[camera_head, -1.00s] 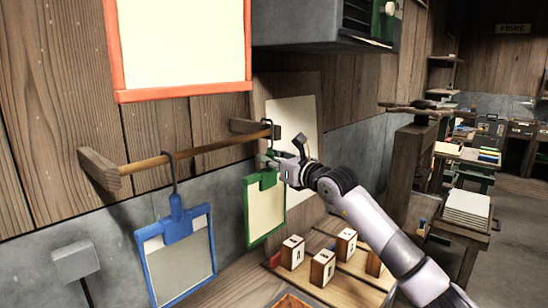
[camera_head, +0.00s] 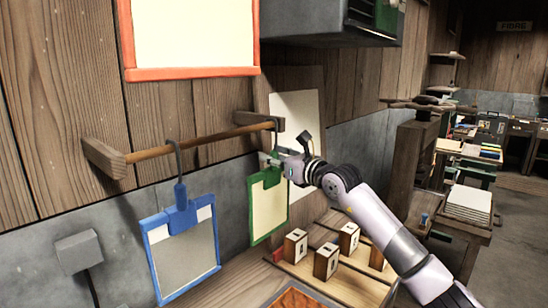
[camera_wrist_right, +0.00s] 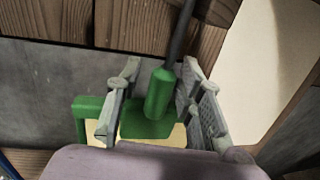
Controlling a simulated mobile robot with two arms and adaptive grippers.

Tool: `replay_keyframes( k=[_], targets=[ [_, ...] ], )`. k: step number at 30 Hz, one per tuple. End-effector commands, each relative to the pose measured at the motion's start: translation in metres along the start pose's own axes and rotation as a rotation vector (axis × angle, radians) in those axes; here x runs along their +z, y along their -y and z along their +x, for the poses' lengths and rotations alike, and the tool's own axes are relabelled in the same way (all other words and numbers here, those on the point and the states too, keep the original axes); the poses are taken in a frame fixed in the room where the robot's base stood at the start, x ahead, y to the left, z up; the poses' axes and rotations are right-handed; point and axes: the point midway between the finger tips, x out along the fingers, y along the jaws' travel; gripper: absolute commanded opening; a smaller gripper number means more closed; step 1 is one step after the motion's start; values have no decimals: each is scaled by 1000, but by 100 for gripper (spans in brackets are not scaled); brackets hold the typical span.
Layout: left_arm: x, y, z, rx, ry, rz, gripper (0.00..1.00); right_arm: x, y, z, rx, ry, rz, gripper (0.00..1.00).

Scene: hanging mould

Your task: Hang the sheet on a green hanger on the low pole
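The green hanger (camera_head: 267,179) holds a cream sheet (camera_head: 269,212) in a green frame. Its dark hook reaches up to the right end of the low wooden pole (camera_head: 190,149) and appears to hang there. My right gripper (camera_head: 276,161) is at the hanger's top. In the right wrist view its two fingers (camera_wrist_right: 160,100) stand apart, one each side of the hanger's green stem (camera_wrist_right: 160,92), with a gap on the left. A blue hanger (camera_head: 181,213) with a grey sheet hangs further left on the same pole. My left gripper is out of view.
An orange-framed cream panel (camera_head: 190,35) is on the wall above the pole. Lettered wooden blocks (camera_head: 326,261) stand on the bench below. A pale board (camera_head: 297,118) leans on the wall behind my gripper. A grey wall box (camera_head: 79,251) is at lower left.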

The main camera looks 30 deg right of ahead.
Motion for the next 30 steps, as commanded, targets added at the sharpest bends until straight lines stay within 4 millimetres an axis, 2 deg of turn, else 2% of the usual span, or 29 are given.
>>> replay_keyframes(
  k=[10, 14, 30],
  targets=[
    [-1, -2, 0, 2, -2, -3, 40, -1, 0, 0, 0, -2, 0, 42],
    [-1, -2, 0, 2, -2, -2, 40, -2, 0, -7, 0, -2, 1, 42],
    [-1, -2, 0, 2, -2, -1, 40, -3, 1, -97, -1, -6, 0, 42]
  ],
)
